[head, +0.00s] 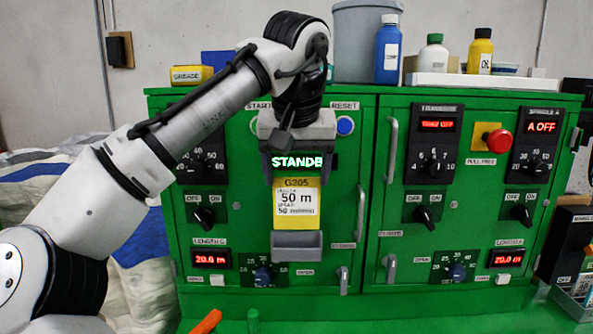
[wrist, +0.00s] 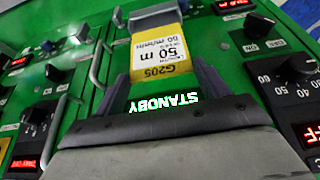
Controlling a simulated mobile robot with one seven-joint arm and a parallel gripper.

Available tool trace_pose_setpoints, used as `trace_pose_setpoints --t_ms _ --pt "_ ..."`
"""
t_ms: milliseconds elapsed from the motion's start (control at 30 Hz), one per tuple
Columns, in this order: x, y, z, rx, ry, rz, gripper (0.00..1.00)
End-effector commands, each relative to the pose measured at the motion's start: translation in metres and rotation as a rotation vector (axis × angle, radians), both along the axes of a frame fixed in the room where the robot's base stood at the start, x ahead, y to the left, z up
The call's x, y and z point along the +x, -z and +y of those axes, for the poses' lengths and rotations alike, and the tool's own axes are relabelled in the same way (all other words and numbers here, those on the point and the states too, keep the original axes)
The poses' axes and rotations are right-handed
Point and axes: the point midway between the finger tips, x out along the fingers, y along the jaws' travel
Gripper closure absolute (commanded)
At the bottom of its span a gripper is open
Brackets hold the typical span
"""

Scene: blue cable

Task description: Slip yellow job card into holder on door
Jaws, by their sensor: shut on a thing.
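The yellow job card (head: 296,204), marked G205 and 50 m, hangs upright in front of the green door. My gripper (head: 297,172) is above it, shut on the card. In the wrist view my gripper's two dark fingers (wrist: 160,72) sit at the side edges of the card (wrist: 158,48). The grey holder (head: 297,246) on the door is directly below the card. It also shows in the wrist view (wrist: 152,18), beyond the card's far end. The card's lower edge appears at the holder's top rim; I cannot tell whether it is inside.
Door handles (head: 361,213) and (head: 391,150) stand out to the right of the card. A knob (head: 263,274) is below the holder. A lit STANDBY display (head: 297,161) shows behind my gripper. Bottles and a grey bucket (head: 362,45) stand on top of the cabinet.

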Motion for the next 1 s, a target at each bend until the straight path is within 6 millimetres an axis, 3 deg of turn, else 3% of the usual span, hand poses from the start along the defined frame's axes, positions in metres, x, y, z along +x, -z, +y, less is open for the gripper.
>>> trace_pose_setpoints --t_ms 200,600,1000 --pt "0.0 0.019 0.0 0.0 -0.001 0.0 0.59" --pt "0.0 0.017 0.0 0.0 -0.001 0.0 0.59" --pt "0.0 0.027 0.0 0.0 0.0 0.001 0.59"
